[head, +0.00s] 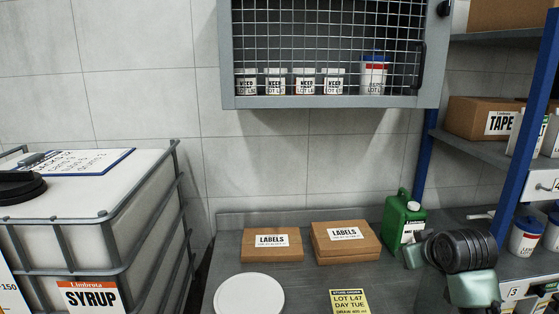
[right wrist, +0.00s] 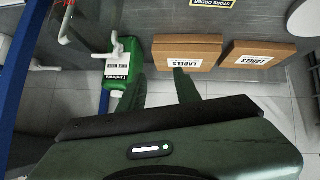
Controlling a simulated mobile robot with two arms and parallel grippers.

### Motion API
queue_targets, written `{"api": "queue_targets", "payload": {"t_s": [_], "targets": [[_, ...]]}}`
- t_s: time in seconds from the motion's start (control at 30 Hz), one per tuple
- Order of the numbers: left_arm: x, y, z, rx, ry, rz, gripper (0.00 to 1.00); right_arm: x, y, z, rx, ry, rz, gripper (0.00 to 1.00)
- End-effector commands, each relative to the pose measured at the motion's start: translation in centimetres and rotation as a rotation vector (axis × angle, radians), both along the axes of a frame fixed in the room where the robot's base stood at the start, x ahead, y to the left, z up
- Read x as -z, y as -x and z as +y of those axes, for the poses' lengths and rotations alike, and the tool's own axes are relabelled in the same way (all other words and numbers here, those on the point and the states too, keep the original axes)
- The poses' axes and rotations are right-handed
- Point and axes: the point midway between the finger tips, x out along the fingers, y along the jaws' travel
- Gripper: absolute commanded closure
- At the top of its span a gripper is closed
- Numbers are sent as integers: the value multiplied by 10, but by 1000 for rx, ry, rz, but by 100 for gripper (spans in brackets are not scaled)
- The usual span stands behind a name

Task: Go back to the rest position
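My right gripper (right wrist: 160,88) is open in the right wrist view, its two dark green fingers apart with nothing between them. In the head view my right arm (head: 470,270) shows at the lower right, beside the green jug (head: 403,222); the fingertips are hard to make out there. The jug also shows in the right wrist view (right wrist: 135,68), close to the left finger. A brown labels box (right wrist: 200,42) appears beyond the right finger. I cannot tell whether the fingers touch either. My left gripper is not in view.
Two brown labels boxes (head: 272,252) (head: 345,252) stand on the grey bench. A white round disc (head: 249,295) and a yellow card (head: 349,302) are nearer. A caged syrup tank (head: 90,225) stands left, a mesh cabinet (head: 330,102) hangs above, and blue-post shelving (head: 425,150) rises right.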

Motion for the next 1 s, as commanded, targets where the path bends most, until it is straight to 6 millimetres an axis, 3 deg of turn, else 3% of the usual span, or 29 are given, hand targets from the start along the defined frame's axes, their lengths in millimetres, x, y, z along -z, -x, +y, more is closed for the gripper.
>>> {"api": "queue_targets", "payload": {"t_s": [0.03,0.2,0.3,0.4,0.6,1.0], "targets": [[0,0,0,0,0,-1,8,39,22,10,-7,5,52,67],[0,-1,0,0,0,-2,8,136,104,42,-24,6,197,67],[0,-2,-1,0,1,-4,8,181,162,59,-30,-3,282,67],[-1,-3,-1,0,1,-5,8,210,216,73,-33,-16,353,67],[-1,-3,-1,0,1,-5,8,237,290,89,-30,-40,450,67],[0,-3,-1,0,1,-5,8,249,389,107,-10,-83,578,67]]}}
